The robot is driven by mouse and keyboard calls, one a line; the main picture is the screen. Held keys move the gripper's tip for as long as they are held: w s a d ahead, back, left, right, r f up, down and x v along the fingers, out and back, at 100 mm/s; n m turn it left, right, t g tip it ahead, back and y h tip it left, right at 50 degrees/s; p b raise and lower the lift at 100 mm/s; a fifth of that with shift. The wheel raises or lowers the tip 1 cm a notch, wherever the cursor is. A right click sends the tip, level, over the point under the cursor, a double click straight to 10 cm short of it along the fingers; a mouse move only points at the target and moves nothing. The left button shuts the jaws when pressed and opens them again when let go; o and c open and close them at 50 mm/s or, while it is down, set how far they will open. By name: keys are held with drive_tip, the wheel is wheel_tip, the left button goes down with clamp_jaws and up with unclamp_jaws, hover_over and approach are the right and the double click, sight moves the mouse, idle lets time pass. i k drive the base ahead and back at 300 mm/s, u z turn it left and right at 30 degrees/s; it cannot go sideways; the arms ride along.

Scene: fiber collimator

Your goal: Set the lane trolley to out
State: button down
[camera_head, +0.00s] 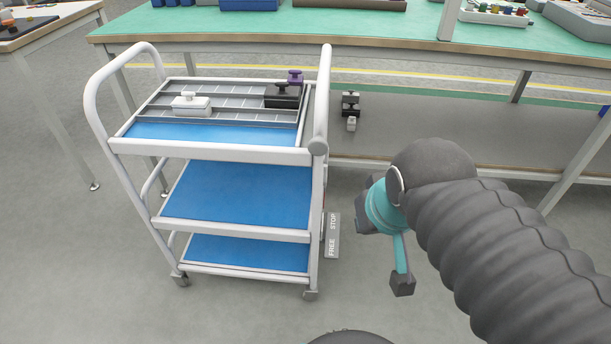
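The lane trolley (236,235) is a white three-tier cart with blue mats, standing in front of the workbench. Its tubular handle rises at the left, and another upright tube stands at the right of the top tier. A grey plate (332,236) marked FREE and STOP is beside its lower right side. Any brake lever there is too small to make out. My gripper (384,250) hangs to the right of the trolley, apart from it. Its teal and dark parts show partly from behind, so its opening is unclear. No thing shows in it.
A grey rack (228,103) with lanes on the top tier holds a white block (191,104) and a dark block with a purple knob (283,92). The green-topped workbench (225,22) stands behind. Open floor lies at the front left.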

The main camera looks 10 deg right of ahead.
sight(251, 200)
drive_tip(key=k, duration=0.5)
drive_tip(key=u, duration=1.35)
drive_tip(key=i, duration=0.8)
drive_tip(key=z, duration=1.85)
